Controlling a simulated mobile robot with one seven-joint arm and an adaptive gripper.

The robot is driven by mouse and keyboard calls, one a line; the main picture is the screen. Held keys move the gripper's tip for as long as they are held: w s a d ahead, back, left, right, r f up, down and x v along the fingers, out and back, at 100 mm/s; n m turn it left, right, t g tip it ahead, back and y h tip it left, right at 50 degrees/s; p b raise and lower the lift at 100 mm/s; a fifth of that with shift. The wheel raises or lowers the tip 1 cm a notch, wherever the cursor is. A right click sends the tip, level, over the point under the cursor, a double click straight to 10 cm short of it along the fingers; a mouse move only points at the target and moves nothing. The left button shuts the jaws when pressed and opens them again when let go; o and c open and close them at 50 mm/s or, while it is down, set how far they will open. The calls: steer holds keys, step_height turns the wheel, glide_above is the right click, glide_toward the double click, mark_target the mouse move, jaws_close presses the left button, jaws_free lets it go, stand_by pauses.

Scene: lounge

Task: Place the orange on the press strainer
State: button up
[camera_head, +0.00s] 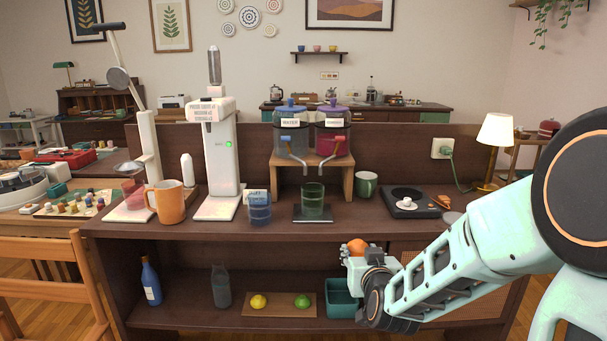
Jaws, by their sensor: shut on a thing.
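The orange (357,244) is held in my gripper (358,255), which is shut on it. My gripper is in front of the counter, below its top edge and just above the teal bin on the lower shelf. The white lever press (149,150) stands at the left end of the counter, with its long handle raised. Its press strainer (129,168) is a small grey dish on the press, above a reddish glass (134,194). The strainer is far to the left of my gripper and higher. My arm hides part of the right shelf.
An orange mug (170,201) stands right of the press, close to it. A white dispenser (213,150), a blue glass (260,208) and a green glass (313,199) stand along the counter (285,236). The teal bin (343,300), lemon (258,301) and lime (302,301) are below.

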step_height(320, 180, up, 30)
steer(key=p, duration=2.9)
steer(key=shift+r, duration=0.2)
